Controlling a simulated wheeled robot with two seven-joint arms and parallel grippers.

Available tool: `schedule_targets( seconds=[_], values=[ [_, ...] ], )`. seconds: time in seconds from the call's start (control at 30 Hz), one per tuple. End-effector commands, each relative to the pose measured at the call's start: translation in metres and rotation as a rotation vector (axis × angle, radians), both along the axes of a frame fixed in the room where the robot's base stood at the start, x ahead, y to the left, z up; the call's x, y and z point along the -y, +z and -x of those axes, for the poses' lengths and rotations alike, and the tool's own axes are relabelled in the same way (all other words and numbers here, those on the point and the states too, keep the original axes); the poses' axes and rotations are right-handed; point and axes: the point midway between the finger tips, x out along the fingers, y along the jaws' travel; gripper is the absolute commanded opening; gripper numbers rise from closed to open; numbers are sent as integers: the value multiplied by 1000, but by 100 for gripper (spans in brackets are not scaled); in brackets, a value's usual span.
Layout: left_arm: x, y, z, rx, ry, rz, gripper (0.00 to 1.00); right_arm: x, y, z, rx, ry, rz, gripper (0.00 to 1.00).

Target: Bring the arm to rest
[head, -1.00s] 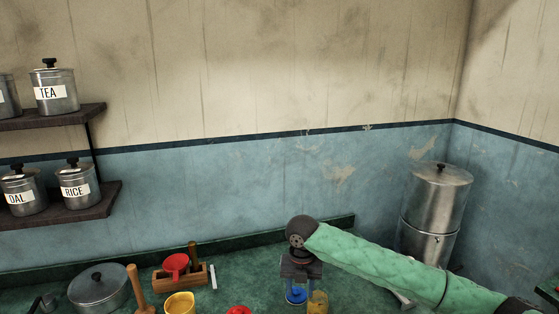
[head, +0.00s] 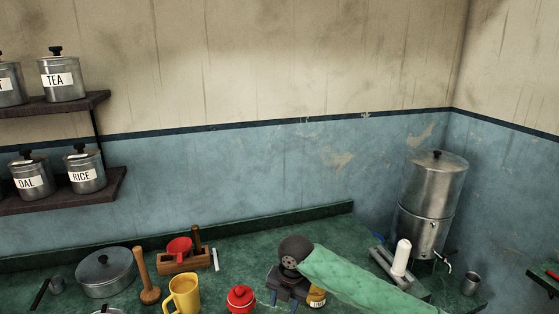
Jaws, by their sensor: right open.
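My right arm, in a green sleeve (head: 360,280), comes in from the lower right in the head view. It ends in a dark round wrist over the counter. My right gripper (head: 283,297) hangs below that wrist, open, with nothing visible held between its fingers. A small jar with a yellow label (head: 317,298) stands close beside the gripper, partly hidden by the arm. My left gripper is not in view.
A steel water filter (head: 432,185) and a white cylinder (head: 401,258) stand right.

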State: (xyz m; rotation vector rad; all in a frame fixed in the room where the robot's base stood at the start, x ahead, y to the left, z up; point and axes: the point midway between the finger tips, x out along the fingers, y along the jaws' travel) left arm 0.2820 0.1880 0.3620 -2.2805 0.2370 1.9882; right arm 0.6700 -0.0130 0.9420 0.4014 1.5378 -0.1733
Motion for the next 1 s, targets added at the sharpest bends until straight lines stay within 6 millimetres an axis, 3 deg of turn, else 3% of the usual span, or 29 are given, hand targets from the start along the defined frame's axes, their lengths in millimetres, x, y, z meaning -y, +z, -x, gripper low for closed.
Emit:
schedule_targets(
  seconds=[0.2,0.5,0.77,1.0],
  values=[
    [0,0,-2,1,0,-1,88,-18,-22,36,-15,-211,-99,43],
    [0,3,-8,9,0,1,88,-25,-44,78,-55,-544,-222,43],
    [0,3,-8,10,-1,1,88,-14,-60,111,-104,-864,-313,43],
    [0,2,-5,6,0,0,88,8,-77,142,-152,-1182,-376,43]
  ],
)
